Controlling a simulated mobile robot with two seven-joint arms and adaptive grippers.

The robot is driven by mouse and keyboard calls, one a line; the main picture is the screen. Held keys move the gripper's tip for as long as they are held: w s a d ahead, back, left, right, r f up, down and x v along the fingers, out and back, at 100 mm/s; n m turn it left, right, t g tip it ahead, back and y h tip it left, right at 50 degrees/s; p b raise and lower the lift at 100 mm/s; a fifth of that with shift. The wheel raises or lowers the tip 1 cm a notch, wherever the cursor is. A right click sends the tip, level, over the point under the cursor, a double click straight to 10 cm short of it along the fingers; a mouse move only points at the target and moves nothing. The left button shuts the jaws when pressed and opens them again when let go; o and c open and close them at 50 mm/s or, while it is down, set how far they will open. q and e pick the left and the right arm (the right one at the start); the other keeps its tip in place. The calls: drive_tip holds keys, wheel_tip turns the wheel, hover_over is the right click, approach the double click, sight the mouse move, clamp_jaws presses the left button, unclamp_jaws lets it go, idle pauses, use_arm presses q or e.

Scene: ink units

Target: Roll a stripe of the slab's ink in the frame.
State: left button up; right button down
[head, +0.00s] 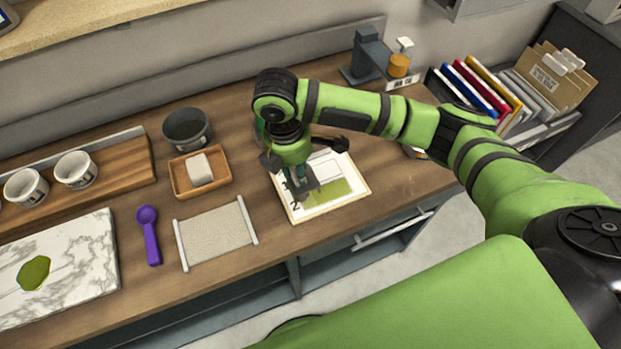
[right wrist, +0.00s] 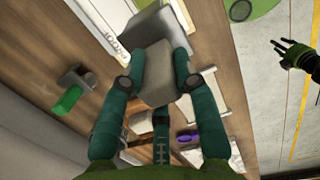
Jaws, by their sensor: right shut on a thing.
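The marble slab (head: 75,255) lies at the far left of the head view with a green ink patch (head: 33,273) on it. A printed card (head: 358,185) with numbered outlined boxes lies on the bench at centre. A broad green stripe (head: 335,192) covers much of its lower box. My right gripper (head: 300,185) is over the card's left part, hiding some of it. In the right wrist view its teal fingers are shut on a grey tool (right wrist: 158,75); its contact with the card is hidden. My left gripper (right wrist: 284,55) shows only in the right wrist view, fingers spread and empty.
Left of the card are a pale mat (head: 215,235), a purple spoon (head: 149,235), a wooden tray (head: 215,187) with a white block, and a dark pot (head: 187,128). White cups (head: 75,170) stand on a board. Files (head: 490,85) stand at the right.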

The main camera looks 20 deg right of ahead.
sight(298, 184)
drive_tip(key=shift+f, duration=0.1)
drive_tip(key=shift+f+b, duration=0.8)
drive_tip(key=shift+f, duration=1.6)
drive_tip(key=shift+f, duration=0.6)
drive_tip(key=shift+d, duration=0.15)
